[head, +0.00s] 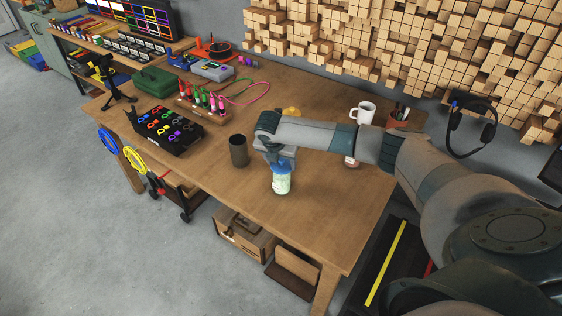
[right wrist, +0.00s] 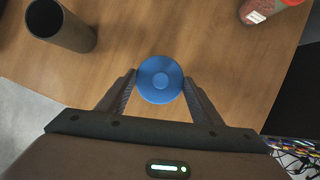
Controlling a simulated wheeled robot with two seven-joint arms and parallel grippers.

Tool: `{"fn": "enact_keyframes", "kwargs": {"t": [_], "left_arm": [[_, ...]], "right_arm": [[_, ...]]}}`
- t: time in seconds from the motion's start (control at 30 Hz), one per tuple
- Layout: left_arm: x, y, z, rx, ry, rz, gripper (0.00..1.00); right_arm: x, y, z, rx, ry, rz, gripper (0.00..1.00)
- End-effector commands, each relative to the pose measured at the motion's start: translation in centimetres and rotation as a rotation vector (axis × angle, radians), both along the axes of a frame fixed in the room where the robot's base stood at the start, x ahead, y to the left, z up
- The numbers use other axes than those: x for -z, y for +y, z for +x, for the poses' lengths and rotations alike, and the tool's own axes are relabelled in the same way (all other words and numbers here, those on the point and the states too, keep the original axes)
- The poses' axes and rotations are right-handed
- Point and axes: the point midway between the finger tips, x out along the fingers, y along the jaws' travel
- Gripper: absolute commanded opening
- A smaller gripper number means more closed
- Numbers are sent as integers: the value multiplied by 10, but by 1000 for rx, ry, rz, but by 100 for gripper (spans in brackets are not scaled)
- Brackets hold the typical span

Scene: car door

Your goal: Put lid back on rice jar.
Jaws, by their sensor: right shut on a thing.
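The rice jar (head: 282,185), clear with pale contents, stands upright on the wooden table. The blue lid (head: 281,167) is at the jar's mouth; I cannot tell whether it is seated or just above. My right gripper (head: 279,163) comes down from above and is shut on the lid. In the right wrist view the round blue lid (right wrist: 160,80) sits between the two fingertips (right wrist: 160,86) and hides the jar beneath. My left gripper is in neither view.
A dark cup (head: 238,150) stands left of the jar. Another jar with a red top (right wrist: 285,3) is to the right, partly behind my arm in the head view. A white mug (head: 363,112) and pen pot (head: 398,117) stand behind. The table's front (head: 310,225) is clear.

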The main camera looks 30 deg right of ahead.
Motion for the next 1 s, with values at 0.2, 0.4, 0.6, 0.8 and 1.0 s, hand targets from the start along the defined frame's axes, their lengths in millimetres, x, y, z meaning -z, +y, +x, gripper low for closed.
{"fn": "enact_keyframes", "kwargs": {"t": [0.2,0.4,0.6,0.8,1.0], "left_arm": [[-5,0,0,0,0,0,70],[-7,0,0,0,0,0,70],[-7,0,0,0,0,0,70],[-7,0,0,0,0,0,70],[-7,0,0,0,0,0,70]], "right_arm": [[-1,0,0,0,0,0,38],[0,0,0,0,0,0,38],[0,0,0,0,0,0,38],[0,0,0,0,0,0,38],[0,0,0,0,0,0,81]]}}
